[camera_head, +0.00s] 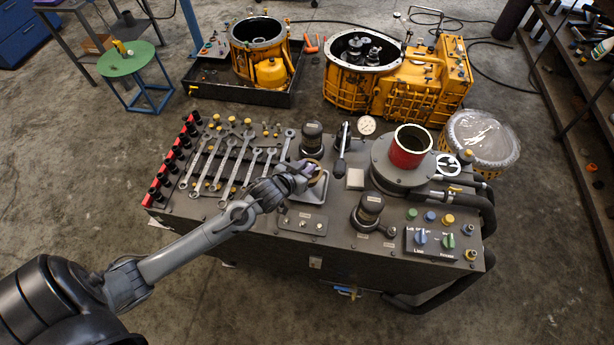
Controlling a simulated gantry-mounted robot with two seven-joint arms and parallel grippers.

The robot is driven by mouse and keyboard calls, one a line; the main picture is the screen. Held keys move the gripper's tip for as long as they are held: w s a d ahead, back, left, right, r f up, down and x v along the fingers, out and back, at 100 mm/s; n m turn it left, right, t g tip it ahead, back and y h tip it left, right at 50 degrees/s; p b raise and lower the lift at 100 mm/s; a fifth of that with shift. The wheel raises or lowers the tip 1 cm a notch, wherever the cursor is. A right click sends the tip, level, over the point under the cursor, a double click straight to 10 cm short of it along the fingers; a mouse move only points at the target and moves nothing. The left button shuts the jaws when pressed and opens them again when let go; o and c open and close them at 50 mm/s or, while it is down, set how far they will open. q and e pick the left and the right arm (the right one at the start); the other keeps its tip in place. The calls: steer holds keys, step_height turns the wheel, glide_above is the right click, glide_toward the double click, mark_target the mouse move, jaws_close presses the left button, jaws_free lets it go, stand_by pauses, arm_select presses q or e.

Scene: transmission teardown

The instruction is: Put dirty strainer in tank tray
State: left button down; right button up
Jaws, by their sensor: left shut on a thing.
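My left gripper (307,171) reaches in from the left over the middle of the dark workbench cart. It is shut on a small brownish round piece, which looks like the dirty strainer (316,179); the fingers hide part of it. A small light-grey square tray (318,196), which looks like the tank tray, is set in the cart top just below the gripper in the picture. The held strainer overlaps the tray's upper part; I cannot tell whether they touch. My right gripper is not in view.
Several wrenches (240,158) lie left of the gripper, beside a red rack (170,165). A dark cylindrical fitting (312,137) stands behind it and another (369,210) to the right. A red-collared tank (409,147) and control panel (434,240) are farther right.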

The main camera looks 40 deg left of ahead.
arm_select(q)
steer(key=shift+f, duration=2.4)
steer(key=shift+f, duration=0.1)
steer(key=c, duration=1)
jaws_free()
steer(key=shift+f, duration=0.1)
